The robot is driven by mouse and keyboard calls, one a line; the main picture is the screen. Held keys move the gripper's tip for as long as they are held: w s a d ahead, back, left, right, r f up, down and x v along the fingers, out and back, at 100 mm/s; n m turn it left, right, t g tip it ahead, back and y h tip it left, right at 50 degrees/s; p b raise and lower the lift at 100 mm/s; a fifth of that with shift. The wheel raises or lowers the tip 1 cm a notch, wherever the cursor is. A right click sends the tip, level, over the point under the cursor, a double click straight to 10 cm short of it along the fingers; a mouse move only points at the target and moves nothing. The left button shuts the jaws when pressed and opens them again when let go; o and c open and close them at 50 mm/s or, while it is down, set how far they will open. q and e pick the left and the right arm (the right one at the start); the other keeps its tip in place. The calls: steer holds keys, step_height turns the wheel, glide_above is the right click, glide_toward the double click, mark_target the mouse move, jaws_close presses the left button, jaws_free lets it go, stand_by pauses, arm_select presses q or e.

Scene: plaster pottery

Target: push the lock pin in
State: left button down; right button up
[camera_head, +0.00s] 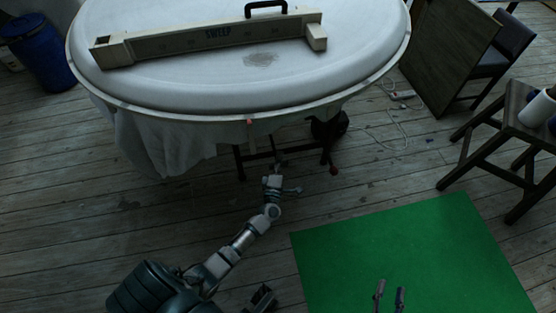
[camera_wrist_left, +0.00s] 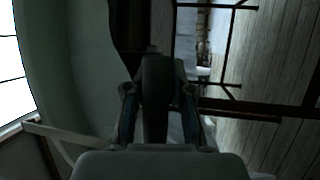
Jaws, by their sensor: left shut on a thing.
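My left gripper (camera_head: 279,166) reaches under the front of the large round white table (camera_head: 200,85), by its dark stand (camera_head: 243,160). In the left wrist view my left gripper (camera_wrist_left: 157,72) is shut on a dark rounded part (camera_wrist_left: 155,100) between its two fingers. I cannot tell whether this part is the lock pin. A small pinkish knob (camera_head: 250,122) sits on the table's front rim, and a red knob (camera_head: 334,171) is low on the stand. My right gripper (camera_head: 390,292) is open and empty at the bottom, above the green mat (camera_head: 420,245).
A wooden stool (camera_head: 500,150) and a dark chair (camera_head: 500,52) stand right; a blue barrel (camera_head: 40,50) stands left. The mat is bare.

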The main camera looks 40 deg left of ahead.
arm_select(q)
steer(key=shift+s+d+f, duration=0.1)
steer(key=shift+d+f, duration=0.1)
steer(key=shift+f, duration=0.05)
steer(key=c, duration=1.2)
jaws_free()
steer(key=shift+r, duration=0.25)
steer(key=v, duration=1.2)
steer(key=shift+d+f, duration=0.15)
